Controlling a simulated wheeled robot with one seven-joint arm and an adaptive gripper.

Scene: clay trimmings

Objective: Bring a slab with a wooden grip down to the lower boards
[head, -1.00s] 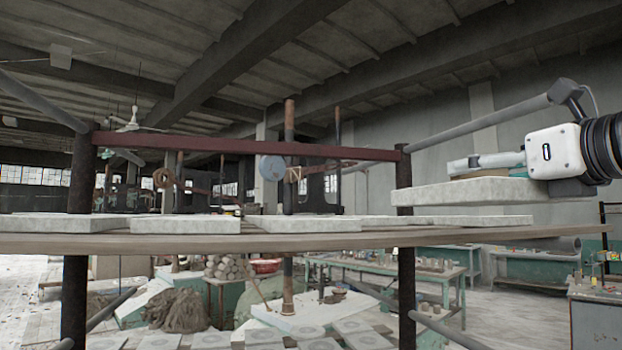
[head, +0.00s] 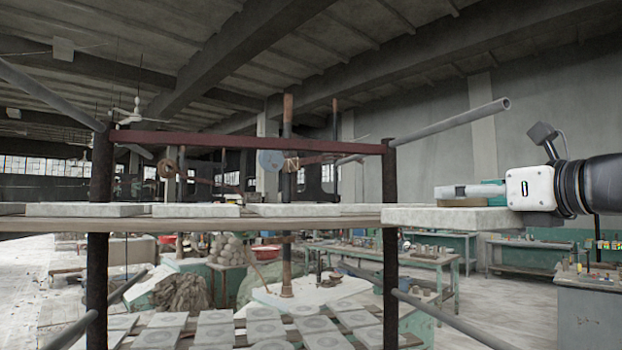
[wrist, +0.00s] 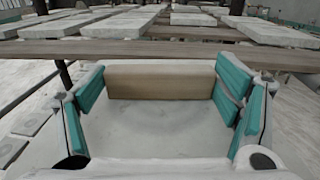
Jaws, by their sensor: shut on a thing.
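My gripper (head: 470,191) is at the right in the head view, shut on the wooden grip of a pale grey slab (head: 455,217). The slab hangs level, at about the height of the upper board (head: 300,223), and overlaps its right end in the picture. In the wrist view the brown wooden grip (wrist: 160,82) stands between the teal finger pads, with the pale slab (wrist: 155,130) beneath. The lower boards show below in the head view, bearing several slabs with round marks (head: 265,330); the boards themselves are mostly hidden.
Several plain slabs (head: 195,210) lie along the upper board. Dark rack posts (head: 389,270) and grey slanting pipes (head: 455,320) stand around the lower level. In the wrist view, the upper board's edge (wrist: 130,51) lies just beyond the held slab. A grey cabinet (head: 590,315) stands at the right.

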